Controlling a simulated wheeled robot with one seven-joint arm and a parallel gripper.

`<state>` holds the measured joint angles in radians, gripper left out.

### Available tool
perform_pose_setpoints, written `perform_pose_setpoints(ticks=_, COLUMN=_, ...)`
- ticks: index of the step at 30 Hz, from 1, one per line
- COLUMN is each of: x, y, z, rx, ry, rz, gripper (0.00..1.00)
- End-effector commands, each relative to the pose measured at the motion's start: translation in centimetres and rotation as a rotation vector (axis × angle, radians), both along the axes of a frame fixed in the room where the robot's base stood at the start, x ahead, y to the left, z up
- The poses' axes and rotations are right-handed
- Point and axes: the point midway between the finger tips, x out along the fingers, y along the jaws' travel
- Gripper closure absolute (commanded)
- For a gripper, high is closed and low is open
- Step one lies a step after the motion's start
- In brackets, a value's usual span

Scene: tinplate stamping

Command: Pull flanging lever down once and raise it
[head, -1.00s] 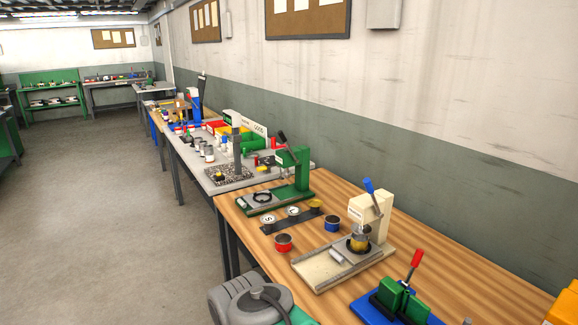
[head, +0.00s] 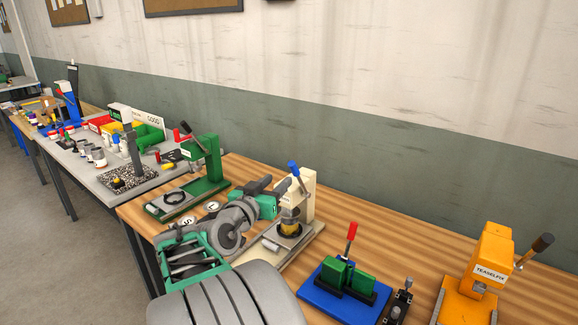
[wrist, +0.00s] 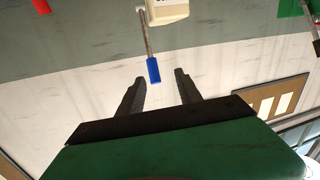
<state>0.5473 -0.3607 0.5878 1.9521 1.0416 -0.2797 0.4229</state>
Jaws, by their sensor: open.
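The cream press (head: 305,192) stands on the wooden table in the head view. Its lever has a blue handle (head: 293,168) and points up, tilted to the left. A yellowish can (head: 290,222) sits under the press head. My gripper (head: 274,186) is just left of the press at about lever height, open and empty. In the wrist view, which looks upside down, the blue handle (wrist: 153,70) shows just beyond and between the open fingertips (wrist: 160,77). It does not appear touched. Part of the cream press body (wrist: 165,10) shows at the top edge.
A green press (head: 205,165) with its own lever stands to the left. To the right are a blue-based fixture (head: 340,305) with a red handle and an orange press (head: 490,262) with a black-handled lever. My arm covers part of the table front.

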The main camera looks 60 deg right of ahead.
Motion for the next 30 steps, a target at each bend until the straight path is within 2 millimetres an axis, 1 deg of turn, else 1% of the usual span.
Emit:
perform_pose_setpoints(ticks=1, x=-0.9, y=-0.8, z=0.7, rx=-0.035, ry=0.004, rz=-0.024, gripper=0.59)
perform_pose_setpoints(ticks=4, x=-1.3, y=-2.0, z=1.3, rx=-0.056, ry=0.003, rz=-0.036, gripper=0.59)
perform_pose_setpoints(ticks=12, x=-1.3, y=-7.1, z=1.3, rx=-0.052, ry=0.004, rz=-0.035, gripper=0.59)
perform_pose_setpoints(ticks=15, x=-1.2, y=-8.2, z=1.2, rx=-0.051, ry=0.004, rz=-0.033, gripper=0.59)
perform_pose_setpoints(ticks=18, x=-1.1, y=-8.6, z=1.1, rx=-0.052, ry=0.002, rz=-0.031, gripper=0.59)
perform_pose_setpoints(ticks=24, x=-1.1, y=-8.6, z=1.1, rx=-0.051, ry=0.002, rz=-0.030, gripper=0.59)
perform_pose_setpoints(ticks=30, x=-1.1, y=-8.5, z=1.0, rx=-0.051, ry=0.002, rz=-0.030, gripper=0.76)
